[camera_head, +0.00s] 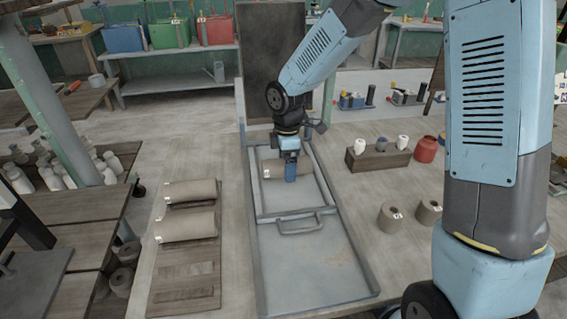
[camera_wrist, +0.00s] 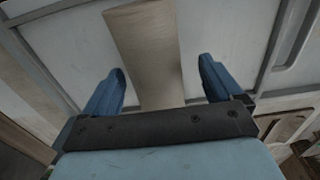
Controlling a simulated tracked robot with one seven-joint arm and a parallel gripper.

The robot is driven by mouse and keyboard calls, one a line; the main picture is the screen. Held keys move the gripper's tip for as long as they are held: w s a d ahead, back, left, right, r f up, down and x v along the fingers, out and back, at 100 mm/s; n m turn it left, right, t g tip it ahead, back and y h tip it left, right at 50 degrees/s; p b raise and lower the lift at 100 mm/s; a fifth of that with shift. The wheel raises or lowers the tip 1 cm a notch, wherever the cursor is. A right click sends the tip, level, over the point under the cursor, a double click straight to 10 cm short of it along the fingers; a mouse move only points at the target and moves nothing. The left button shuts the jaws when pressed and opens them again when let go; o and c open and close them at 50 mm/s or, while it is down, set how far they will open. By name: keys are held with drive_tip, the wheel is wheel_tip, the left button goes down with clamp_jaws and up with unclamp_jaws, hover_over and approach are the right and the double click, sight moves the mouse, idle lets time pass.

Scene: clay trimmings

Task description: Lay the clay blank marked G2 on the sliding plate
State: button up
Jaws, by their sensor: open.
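A pale clay blank (camera_head: 272,169) lies across the upper part of the grey sliding plate (camera_head: 315,262), inside the raised frame behind the handle. It bears a small white tag that I cannot read. My gripper (camera_head: 291,178) is over this blank's right part. In the wrist view my gripper (camera_wrist: 160,88) is open, and the blank (camera_wrist: 148,45) shows between the two blue fingers with a gap on each side. Two more tagged clay blanks, a rear one (camera_head: 192,191) and a front one (camera_head: 188,227), lie on the wooden board at left. Their marks are too small to read.
Right of the plate stand two short tagged clay cylinders (camera_head: 391,216) (camera_head: 428,211), a wooden block (camera_head: 378,160) holding small bottles, and a red jar (camera_head: 427,149). A tall dark panel (camera_head: 270,60) rises behind the plate. The plate's front part is bare around its handle (camera_head: 299,226).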

drive_tip(key=shift+r, duration=0.1)
drive_tip(key=shift+r, duration=0.3)
wheel_tip(320, 180, up, 13)
idle(0.7)
